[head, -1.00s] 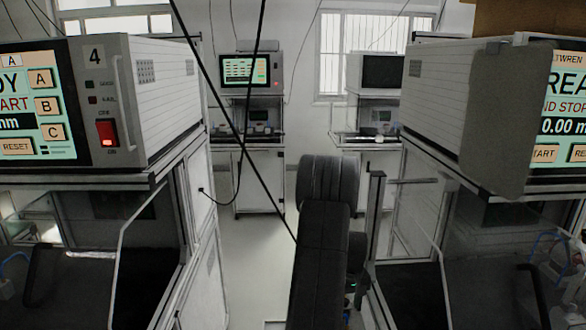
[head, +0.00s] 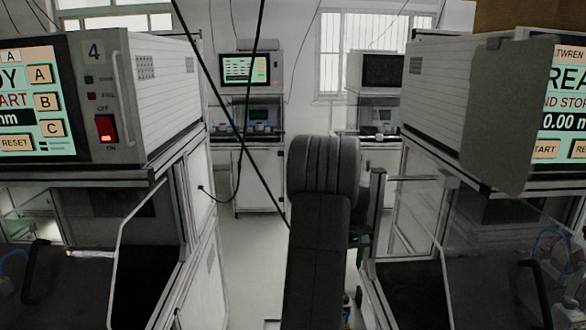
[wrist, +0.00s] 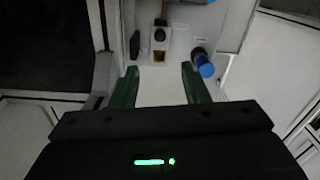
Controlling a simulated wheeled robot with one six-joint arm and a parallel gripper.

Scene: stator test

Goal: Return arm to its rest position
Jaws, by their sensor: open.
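My gripper (wrist: 160,88) shows in the wrist view with its two green fingers spread apart and nothing between them. Beyond the fingertips is a pale surface with a small dark and yellow fixture (wrist: 159,38) and a blue-capped cylinder (wrist: 203,64) to the right of the right finger. My dark arm rises in the lower middle of the head view, in the gap between the two benches. The gripper itself is mostly hidden behind the arm in that view.
Test cabinets stand close on the left (head: 165,85) and right (head: 440,95), above glazed benches. A cabinet with a lit screen (head: 245,69) stands at the back. Bare floor (head: 258,260) lies left of my arm. Black cables (head: 225,110) hang across the view.

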